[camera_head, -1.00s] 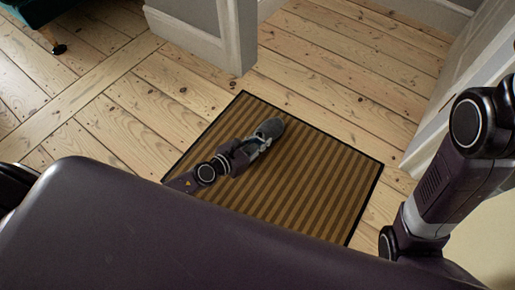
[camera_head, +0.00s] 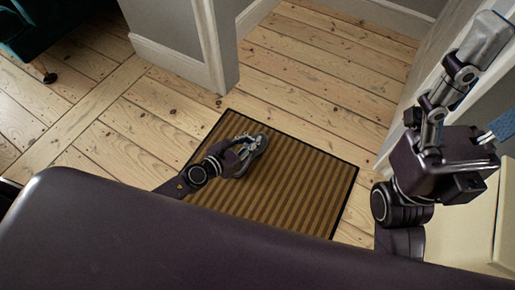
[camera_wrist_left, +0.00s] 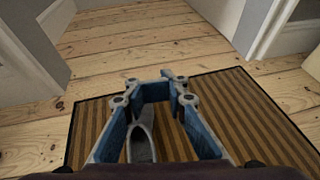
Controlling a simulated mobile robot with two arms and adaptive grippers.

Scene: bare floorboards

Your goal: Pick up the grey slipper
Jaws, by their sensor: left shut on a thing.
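The grey slipper (camera_head: 262,142) is at the far left part of the striped brown doormat (camera_head: 290,190). My left gripper (camera_head: 252,148) reaches it from the lower left and is shut on it. In the left wrist view the slipper (camera_wrist_left: 140,146) shows between the blue-lined fingers of the gripper (camera_wrist_left: 156,90), nearer the left finger. Whether the slipper touches the mat or is just above it I cannot tell. My right gripper (camera_head: 495,85) is raised at the right edge, its fingers spread apart and empty, partly out of frame.
A grey wall end with white skirting (camera_head: 190,65) stands behind the mat. A white door frame (camera_head: 410,110) is at the right. A dark green sofa (camera_head: 40,30) is at the top left. Bare floorboards (camera_head: 310,65) lie clear behind the mat.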

